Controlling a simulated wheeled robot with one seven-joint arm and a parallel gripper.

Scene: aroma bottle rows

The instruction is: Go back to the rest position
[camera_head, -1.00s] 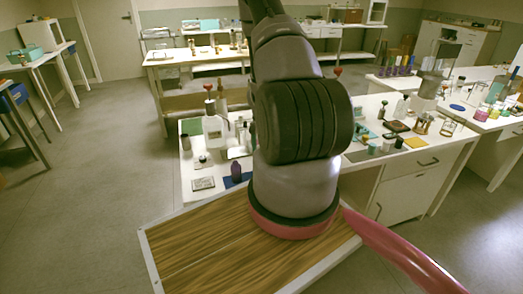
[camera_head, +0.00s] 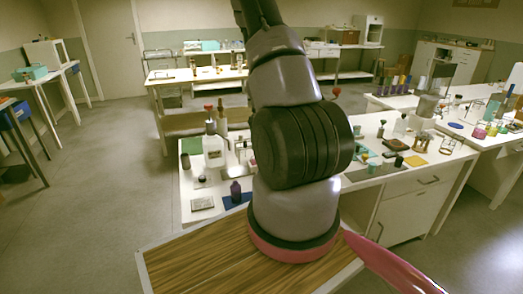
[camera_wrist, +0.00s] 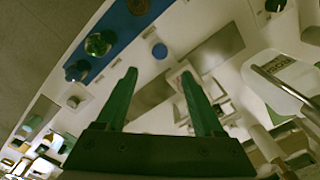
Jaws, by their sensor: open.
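My gripper (camera_wrist: 160,72) shows in the wrist view with its two green fingers spread apart and nothing between them. In the head view my gripper is hidden behind my own arm, which fills the middle of the picture. The white bench (camera_head: 190,216) stands just behind the arm.
A dark purple bottle (camera_head: 236,193) stands at the bench's left front, near a white framed card (camera_head: 202,203). A blue mat (camera_wrist: 118,30) carries glass bottles. Floor (camera_head: 90,190) at left is clear.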

